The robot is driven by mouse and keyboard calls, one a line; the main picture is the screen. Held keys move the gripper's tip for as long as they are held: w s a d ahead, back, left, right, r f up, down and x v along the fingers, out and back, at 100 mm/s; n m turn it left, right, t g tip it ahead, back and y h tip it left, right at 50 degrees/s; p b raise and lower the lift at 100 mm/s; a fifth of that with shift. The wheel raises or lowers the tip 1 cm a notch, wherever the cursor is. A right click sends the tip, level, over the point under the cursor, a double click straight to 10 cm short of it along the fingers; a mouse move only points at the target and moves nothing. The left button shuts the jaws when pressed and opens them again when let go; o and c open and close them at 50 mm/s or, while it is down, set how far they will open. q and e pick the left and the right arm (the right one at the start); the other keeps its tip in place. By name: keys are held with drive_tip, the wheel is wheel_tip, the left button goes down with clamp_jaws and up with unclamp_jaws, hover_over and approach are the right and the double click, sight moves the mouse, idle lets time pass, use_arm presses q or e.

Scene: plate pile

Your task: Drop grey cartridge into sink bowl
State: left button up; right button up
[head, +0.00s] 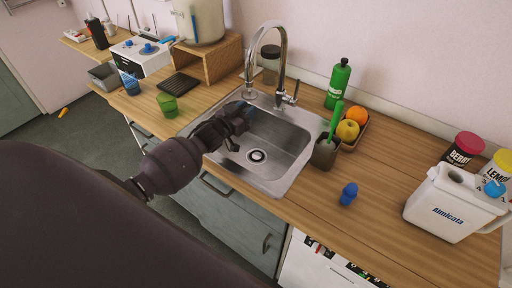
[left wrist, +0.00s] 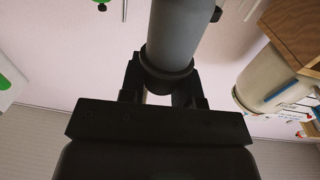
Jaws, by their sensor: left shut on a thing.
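The grey cartridge (left wrist: 185,35) is a cylinder with a dark collar, held between the fingers of my left gripper (left wrist: 163,85) in the left wrist view. In the head view my left gripper (head: 236,120) is shut on it over the left part of the steel sink bowl (head: 285,138). There the cartridge (head: 238,107) shows only in part, largely hidden by the gripper. The bowl has a round drain (head: 256,156) and looks empty where it shows. My right gripper is in neither view.
A tall curved faucet (head: 283,55) stands behind the bowl. Right of it are a dark brush cup (head: 324,153), a green bottle (head: 339,84) and a fruit tray. A blue-topped item (head: 348,193) and a white jug (head: 450,205) stand farther right. A green cup (head: 168,105) is left.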

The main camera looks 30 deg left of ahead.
use_arm(q)
drive_tip(key=shift+s+f+b, duration=0.15)
drive_tip(key=shift+f+b, duration=0.95)
drive_tip(key=shift+f, duration=0.05)
drive_tip(key=shift+f+b, duration=0.85)
drive_tip(key=shift+f, duration=0.05)
drive_tip(key=shift+f+b, duration=0.95)
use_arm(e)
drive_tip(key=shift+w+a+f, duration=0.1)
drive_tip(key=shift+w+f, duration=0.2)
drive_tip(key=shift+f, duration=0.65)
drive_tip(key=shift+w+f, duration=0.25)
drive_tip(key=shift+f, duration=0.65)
use_arm(q)
drive_tip(key=shift+r, duration=0.1)
